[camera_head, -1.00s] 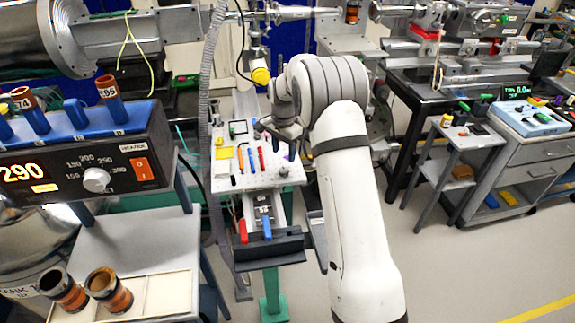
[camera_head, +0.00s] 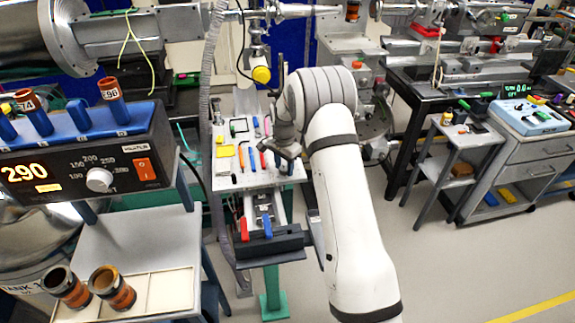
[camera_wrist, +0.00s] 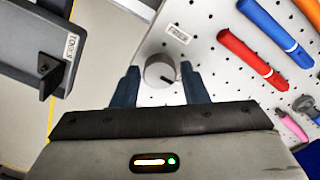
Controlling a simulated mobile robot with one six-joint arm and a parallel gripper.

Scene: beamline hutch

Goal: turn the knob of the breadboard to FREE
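The breadboard (camera_head: 228,176) is a white perforated board on a stand left of my arm in the head view; its bare surface also shows in the wrist view (camera_wrist: 211,25). The knob (camera_wrist: 158,68) is a small round grey knob with a dark pointer mark on its lower right side. A label reading FREE (camera_wrist: 177,33) sits above and slightly right of it. My gripper (camera_wrist: 161,82) is open, its two dark fingertips left and right of the knob with gaps; I cannot tell their height over the board. In the head view my gripper (camera_head: 281,150) hangs over the board's right part.
Red (camera_wrist: 252,58) and blue (camera_wrist: 275,30) pen-like tools lie on the board right of the knob, with a pink one lower right. A dark tray marked TOOLS (camera_wrist: 35,45) is at left. A heater box (camera_head: 85,150) stands left of the board in the head view.

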